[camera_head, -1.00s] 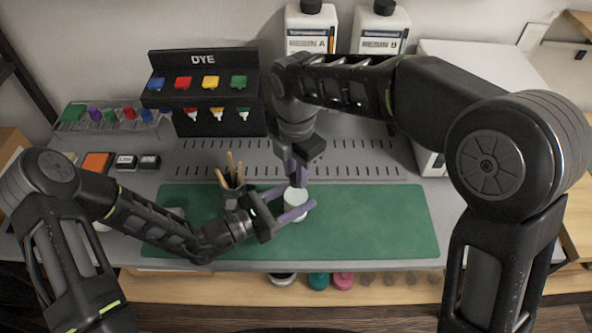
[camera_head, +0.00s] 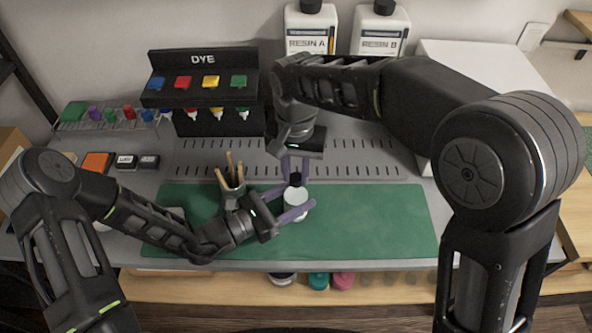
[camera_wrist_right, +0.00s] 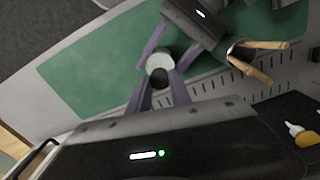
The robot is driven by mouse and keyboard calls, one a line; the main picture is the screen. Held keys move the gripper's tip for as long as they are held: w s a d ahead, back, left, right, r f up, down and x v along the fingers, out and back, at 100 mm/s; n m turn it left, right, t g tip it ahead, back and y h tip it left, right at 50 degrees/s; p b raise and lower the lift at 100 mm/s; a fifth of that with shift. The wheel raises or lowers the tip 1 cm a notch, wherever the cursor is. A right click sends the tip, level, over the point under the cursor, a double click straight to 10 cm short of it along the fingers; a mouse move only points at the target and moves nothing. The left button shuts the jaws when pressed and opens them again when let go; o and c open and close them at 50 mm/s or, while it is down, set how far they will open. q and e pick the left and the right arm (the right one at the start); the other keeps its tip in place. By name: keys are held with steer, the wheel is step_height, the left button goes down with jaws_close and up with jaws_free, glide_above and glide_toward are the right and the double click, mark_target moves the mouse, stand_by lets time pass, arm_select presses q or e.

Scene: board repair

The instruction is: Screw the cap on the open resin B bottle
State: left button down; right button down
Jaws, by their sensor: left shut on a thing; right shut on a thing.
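A small white bottle (camera_head: 295,201) stands upright over the green mat, between the purple fingers of my left gripper (camera_head: 279,205), which is shut on it. My right gripper (camera_head: 295,172) points down from above, shut on a small black cap (camera_head: 295,180). The cap is at the top of the bottle. In the right wrist view the cap (camera_wrist_right: 160,78) overlaps the edge of the white bottle (camera_wrist_right: 159,62); I cannot tell whether they touch. No label shows on the small bottle.
Large resin A (camera_head: 311,30) and resin B (camera_head: 380,32) bottles, both with black caps, stand at the back. A brush cup (camera_head: 233,192) stands close to my left gripper. A dye rack (camera_head: 202,88) is at the back left. The green mat's right half (camera_head: 380,220) is clear.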

mark_target(285, 203)
steer(key=shift+m, duration=0.9)
steer(key=c, duration=1.1)
jaws_free()
step_height(285, 203, up, 12)
arm_select(q)
steer(key=c, duration=0.5)
jaws_free()
steer(key=shift+a, duration=0.1)
steer(key=shift+b+v, duration=0.5)
steer(key=shift+v, duration=3.35)
arm_select(e)
steer(key=shift+f, duration=0.55)
